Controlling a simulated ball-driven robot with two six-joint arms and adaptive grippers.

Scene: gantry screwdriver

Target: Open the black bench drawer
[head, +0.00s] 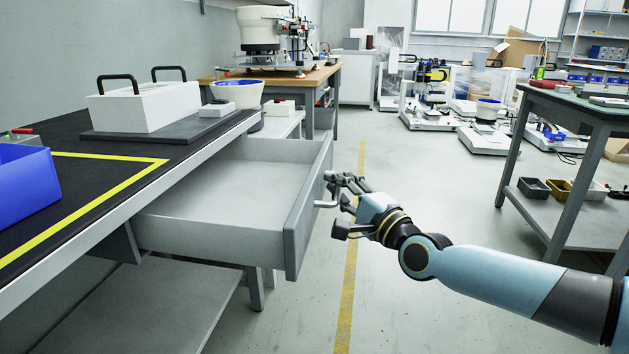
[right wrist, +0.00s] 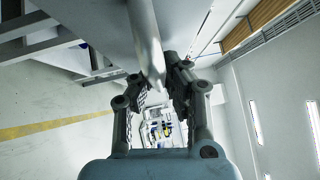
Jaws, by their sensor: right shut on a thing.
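The bench drawer (head: 230,200) hangs under the black-topped bench (head: 150,170) and stands well out from it. Its inside is light grey and looks empty. Its grey front panel (head: 308,205) carries a bar handle (head: 328,192). My right gripper (head: 338,192) is at the handle on the outer side of the front and is shut on it. In the right wrist view the handle bar (right wrist: 148,45) runs down between the fingers of my right gripper (right wrist: 155,95). My left gripper is not in view.
A blue bin (head: 25,188) and a white box with black handles (head: 145,105) stand on the bench. A green-topped table (head: 575,105) stands at the right. The floor (head: 420,180) between is clear, with a yellow line.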

